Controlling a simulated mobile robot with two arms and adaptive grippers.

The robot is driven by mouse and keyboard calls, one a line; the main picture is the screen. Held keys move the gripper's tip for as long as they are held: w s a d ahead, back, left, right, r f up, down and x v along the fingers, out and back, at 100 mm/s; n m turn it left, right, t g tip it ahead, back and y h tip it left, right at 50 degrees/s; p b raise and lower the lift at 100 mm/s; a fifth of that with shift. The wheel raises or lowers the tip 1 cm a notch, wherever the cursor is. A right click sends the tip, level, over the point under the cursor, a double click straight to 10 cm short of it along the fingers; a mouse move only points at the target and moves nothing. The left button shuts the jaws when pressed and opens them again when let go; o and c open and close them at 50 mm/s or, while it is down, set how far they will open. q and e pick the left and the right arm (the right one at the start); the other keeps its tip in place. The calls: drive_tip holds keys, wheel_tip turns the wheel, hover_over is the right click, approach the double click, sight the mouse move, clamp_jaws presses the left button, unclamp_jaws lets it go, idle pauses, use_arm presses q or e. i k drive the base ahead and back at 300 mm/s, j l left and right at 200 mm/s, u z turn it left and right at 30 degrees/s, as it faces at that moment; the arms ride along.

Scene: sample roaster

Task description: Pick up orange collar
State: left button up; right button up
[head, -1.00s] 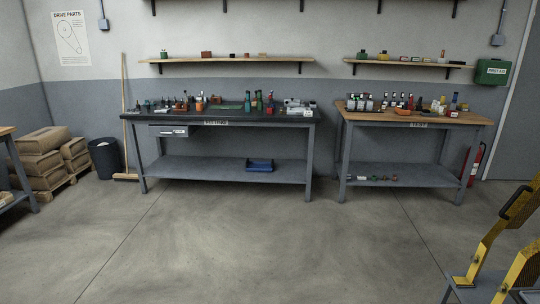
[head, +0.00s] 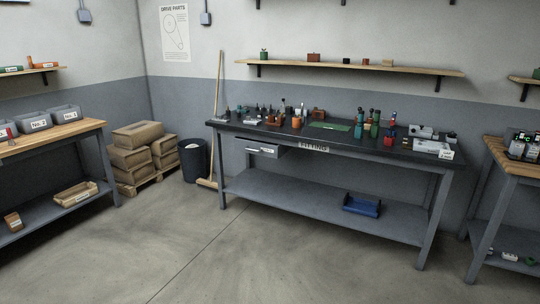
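I cannot single out the orange collar for certain at this distance. A small orange item (head: 297,122) stands among tools on the dark top of the fitting bench (head: 345,142). Another orange item (head: 46,65) lies on the wall shelf at the far left. Neither of my grippers shows in the head view.
A wooden-topped bench (head: 68,131) with grey bins stands at left, and another wooden-topped bench (head: 497,156) at right. Sacks on a pallet (head: 146,183), a dark bin (head: 194,160) and a broom (head: 217,110) stand between. The floor (head: 230,265) in front is clear.

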sight(296, 123)
drive_tip(key=i+j+u, duration=0.2)
drive_tip(key=i+u, duration=0.15)
drive_tip(key=i, duration=0.9)
drive_tip(key=i+l+u, duration=0.15)
drive_tip(key=i+u, duration=0.15)
drive_tip(key=i, duration=1)
